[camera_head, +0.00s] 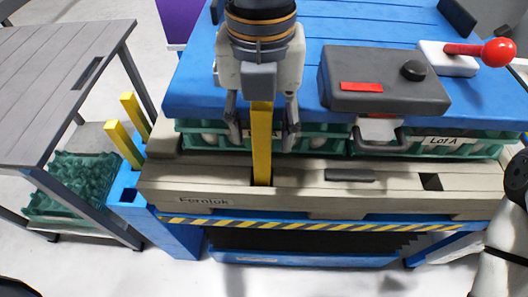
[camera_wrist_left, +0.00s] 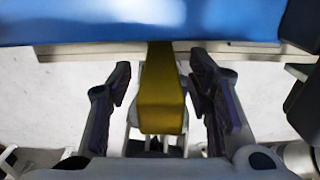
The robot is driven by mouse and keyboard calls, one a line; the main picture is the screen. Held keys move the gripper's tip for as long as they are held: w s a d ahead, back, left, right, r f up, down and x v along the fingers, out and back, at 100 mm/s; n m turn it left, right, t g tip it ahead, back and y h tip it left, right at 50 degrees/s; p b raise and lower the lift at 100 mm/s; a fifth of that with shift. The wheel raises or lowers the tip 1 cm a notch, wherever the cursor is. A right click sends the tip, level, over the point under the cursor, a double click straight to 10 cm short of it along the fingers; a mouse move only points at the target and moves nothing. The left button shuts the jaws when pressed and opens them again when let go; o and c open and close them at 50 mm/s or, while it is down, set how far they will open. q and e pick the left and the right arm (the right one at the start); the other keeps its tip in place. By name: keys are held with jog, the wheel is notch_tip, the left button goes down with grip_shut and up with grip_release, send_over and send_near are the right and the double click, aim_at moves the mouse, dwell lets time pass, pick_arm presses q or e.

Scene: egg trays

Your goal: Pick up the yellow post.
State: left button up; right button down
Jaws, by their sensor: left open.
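A yellow post (camera_head: 262,150) stands upright in a slot of the beige beam marked "Fernlok" (camera_head: 320,200). My left gripper (camera_head: 262,132) points down over it, with one finger on each side of the post. The gripper is open. In the left wrist view the post (camera_wrist_left: 162,95) runs between the two fingers (camera_wrist_left: 163,90), with a gap on both sides. The post's top end is hidden behind the gripper body in the head view. My right gripper does not show.
Two more yellow posts (camera_head: 124,144) stand in a blue holder (camera_head: 125,192) at left. A grey table (camera_head: 60,70) stands at left.

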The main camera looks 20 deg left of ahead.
pick_arm(q)
jog(key=shift+r, duration=0.15)
jog(key=shift+c, duration=0.6)
grip_shut()
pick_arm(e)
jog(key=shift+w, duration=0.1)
